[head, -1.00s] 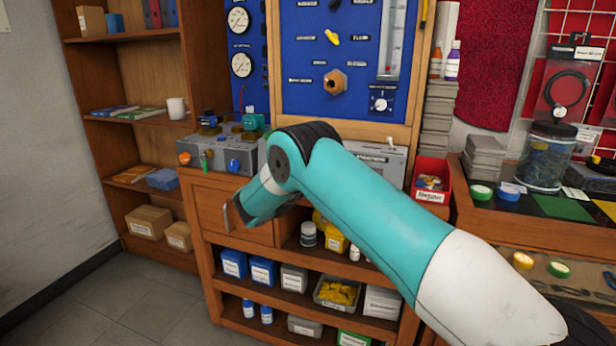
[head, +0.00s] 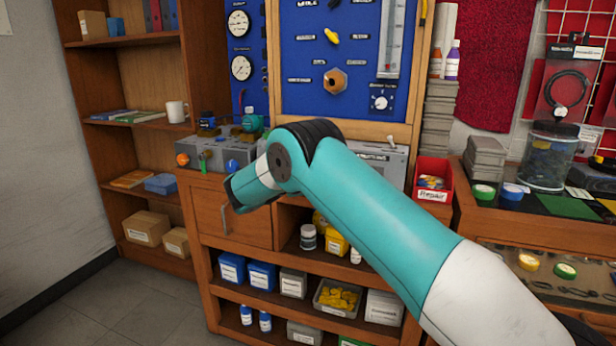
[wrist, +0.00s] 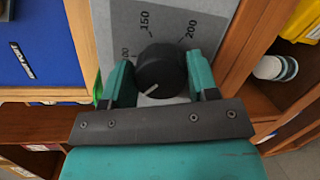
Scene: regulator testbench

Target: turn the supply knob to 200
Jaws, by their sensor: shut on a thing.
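The supply knob (wrist: 162,70) is black and round, on a grey panel (wrist: 205,22) in the wrist view. My gripper (wrist: 160,82) has its two green fingers on either side of the knob and is shut on it. A short white mark shows at the knob's lower left edge in that view. The printed 150 lies above the knob and slightly left, and the 200 above right. Another number at the left is partly cut off by a finger. In the head view my arm hides the gripper and the knob.
A wooden drawer with a metal handle (head: 226,220) is below the bench top. Grey equipment with coloured knobs (head: 232,150) stands at the bench's left. A red bin (head: 433,182) is at the right. Wood edges flank the panel in the wrist view.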

